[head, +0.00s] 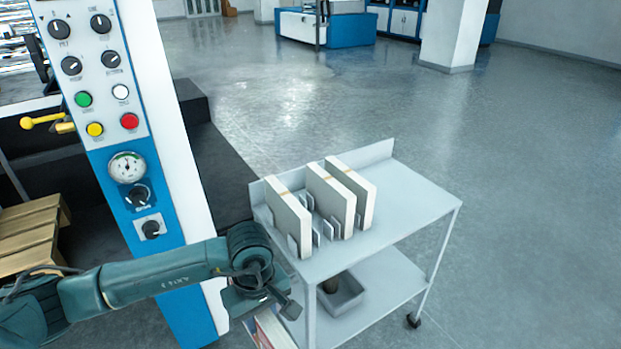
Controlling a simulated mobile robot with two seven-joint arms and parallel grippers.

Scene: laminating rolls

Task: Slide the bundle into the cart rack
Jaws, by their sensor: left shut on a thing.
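The cart (405,205) is light grey with two shelves, and its top carries a rack (325,232) of small upright plates. Three white bundles stand upright in the rack: one at the left (288,218) and two close together at the right (330,200), (356,182). Some plates show in the gap between them. My left gripper (268,303) is at the cart's near left corner, shut on a bundle (271,332) with white and reddish parts. That bundle hangs below the gripper, outside the cart, and is cut off by the bottom edge. My right gripper is out of view.
A blue and white control panel (127,170) with knobs and buttons stands close on the left. A grey bin (343,296) sits on the cart's lower shelf. A wooden pallet (30,235) lies at far left. The floor right of the cart is clear.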

